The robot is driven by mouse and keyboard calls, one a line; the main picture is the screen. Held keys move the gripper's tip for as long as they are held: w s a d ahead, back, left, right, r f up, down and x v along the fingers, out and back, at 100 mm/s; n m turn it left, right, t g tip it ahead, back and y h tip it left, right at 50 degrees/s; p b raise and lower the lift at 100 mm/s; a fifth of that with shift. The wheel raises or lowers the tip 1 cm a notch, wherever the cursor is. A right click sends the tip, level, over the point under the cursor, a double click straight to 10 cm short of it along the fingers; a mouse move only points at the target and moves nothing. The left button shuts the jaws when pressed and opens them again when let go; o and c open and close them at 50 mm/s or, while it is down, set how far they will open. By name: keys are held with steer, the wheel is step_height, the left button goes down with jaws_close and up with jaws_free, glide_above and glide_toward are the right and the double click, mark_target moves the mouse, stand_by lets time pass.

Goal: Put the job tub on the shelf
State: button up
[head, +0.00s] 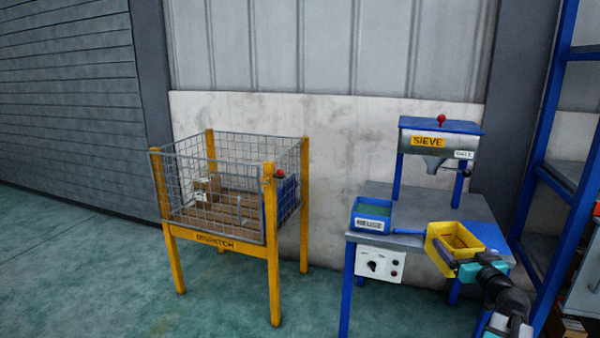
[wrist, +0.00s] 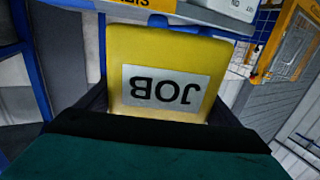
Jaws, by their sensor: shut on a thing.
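The yellow job tub (head: 458,240) is in my gripper (head: 466,262), in front of or over the right part of the sieve bench in the head view. It looks upright, with something brownish inside. In the wrist view, the tub (wrist: 150,50) fills the middle, its JOB label upside down, between the dark fingers of my gripper (wrist: 155,108). A blue-framed shelf rack (head: 541,175) stands at the right edge of the head view. Much of the rack is cut off. Blue posts and grey panels show at the left in the wrist view.
The sieve machine (head: 440,140) stands on a blue-legged bench (head: 400,197) with a blue REUSE tray (head: 371,214). A yellow-legged wire DISPATCH cage (head: 215,236) holding a small carton (head: 207,187) stands left of it. Green floor (head: 80,260) is clear at the left.

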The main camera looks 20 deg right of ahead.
steer(key=w+a+f+n+y, duration=0.1)
steer(key=w+a+n+y, duration=0.45)
steer(key=a, duration=0.95)
steer(key=w+a+f+n+g+y, duration=0.1)
steer(key=a+n+g+y, duration=0.45)
steer(key=a, duration=1.35)
steer(key=w+a+f+n+g+y, duration=0.1)
steer(key=a+n+g+y, duration=0.15)
steer(key=a+y, duration=1.05)
steer(key=a+r+t+h+p, duration=0.1)
steer(key=a+r+h+p, duration=0.4)
steer(key=p, duration=1.1)
step_height(320, 180, up, 3)
steer(key=shift+f, duration=0.1)
steer(key=shift+s, duration=0.1)
steer(key=shift+s+a, duration=0.1)
